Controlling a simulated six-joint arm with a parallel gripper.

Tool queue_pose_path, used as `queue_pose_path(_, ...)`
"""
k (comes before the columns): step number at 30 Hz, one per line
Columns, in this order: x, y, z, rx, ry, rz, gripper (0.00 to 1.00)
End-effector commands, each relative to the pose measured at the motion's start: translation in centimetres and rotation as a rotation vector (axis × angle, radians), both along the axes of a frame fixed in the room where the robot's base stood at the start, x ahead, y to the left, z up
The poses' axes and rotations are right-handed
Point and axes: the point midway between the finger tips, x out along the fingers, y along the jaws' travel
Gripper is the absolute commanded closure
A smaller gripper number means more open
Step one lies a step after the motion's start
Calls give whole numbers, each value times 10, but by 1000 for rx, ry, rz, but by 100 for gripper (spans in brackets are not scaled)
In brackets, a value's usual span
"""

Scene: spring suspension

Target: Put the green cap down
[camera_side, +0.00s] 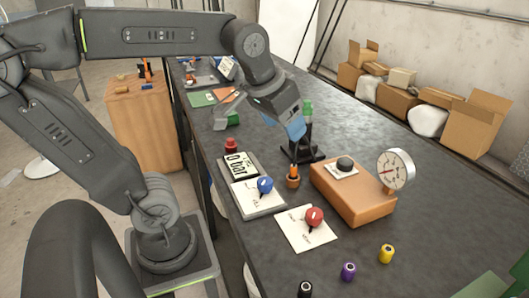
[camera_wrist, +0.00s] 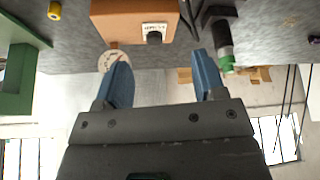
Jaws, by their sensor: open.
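The green cap (camera_side: 308,108) shows in the side view at the top of a dark upright post on a black stand (camera_side: 316,156). In the wrist view the green cap (camera_wrist: 227,63) sits at the end of the dark post, just right of the right finger. My gripper (camera_side: 297,132) has blue fingers and is beside the post, partly in front of it in the side view. In the wrist view my gripper (camera_wrist: 163,75) is open, with nothing between the fingers. I cannot tell whether a finger touches the post.
An orange box (camera_side: 352,192) with a black knob and a round gauge (camera_side: 395,168) stands right of the stand. Blue (camera_side: 265,185) and red (camera_side: 314,217) knobs sit on pale plates in front. Purple (camera_side: 348,271) and yellow (camera_side: 386,253) cylinders stand nearer.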

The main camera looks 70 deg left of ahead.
Motion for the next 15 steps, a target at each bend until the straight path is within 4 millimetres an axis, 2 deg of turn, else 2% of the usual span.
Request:
queue_pose_path(1,-18,-12,-12,3,-12,-64,36)
queue_pose_path(3,-36,-23,-27,7,-22,-133,36)
queue_pose_path(6,-52,-32,-42,12,-32,-196,36)
queue_pose_path(10,-59,-36,-50,13,-37,-227,36)
queue_pose_path(15,-59,-36,-50,13,-35,-226,36)
